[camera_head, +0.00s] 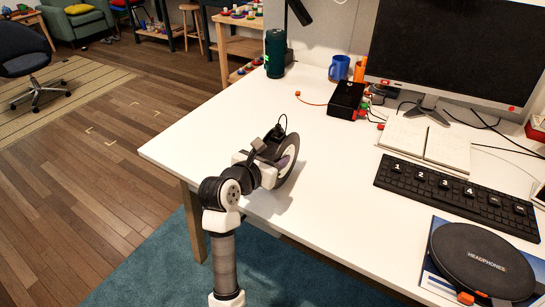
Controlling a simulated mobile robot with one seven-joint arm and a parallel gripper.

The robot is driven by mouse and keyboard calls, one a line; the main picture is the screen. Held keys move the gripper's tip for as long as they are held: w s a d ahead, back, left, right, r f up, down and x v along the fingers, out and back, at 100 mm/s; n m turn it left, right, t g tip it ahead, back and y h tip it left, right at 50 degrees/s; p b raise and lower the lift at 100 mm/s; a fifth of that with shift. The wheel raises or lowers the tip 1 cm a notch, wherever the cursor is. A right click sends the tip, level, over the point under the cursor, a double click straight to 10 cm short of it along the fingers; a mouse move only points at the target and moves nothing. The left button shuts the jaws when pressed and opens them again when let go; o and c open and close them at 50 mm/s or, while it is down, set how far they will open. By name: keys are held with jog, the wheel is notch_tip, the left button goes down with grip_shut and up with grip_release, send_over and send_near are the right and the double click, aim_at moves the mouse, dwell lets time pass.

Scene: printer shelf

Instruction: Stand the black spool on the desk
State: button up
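The black spool (291,158) is at the left part of the white desk (225,122), on edge with its flat side facing right and slightly tilted. Its lower rim is at or just above the desk top; I cannot tell if it touches. My gripper (274,150) reaches in from the front edge and is right against the spool's left side, covering part of it. The fingertips are hidden by the wrist and the spool, so whether they are closed on it does not show.
A keyboard (450,196), an open notebook (424,142), a monitor (455,50) and a headphone case (481,262) fill the right side. A black box (345,99), blue mug (339,68) and dark green bottle (275,54) stand at the back. The desk left of the spool is clear.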

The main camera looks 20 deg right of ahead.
jog(key=shift+f, duration=0.15)
jog(key=o, duration=1.3)
jog(key=shift+r, duration=0.25)
jog(key=b+v, duration=0.1)
jog(key=v, duration=1.1)
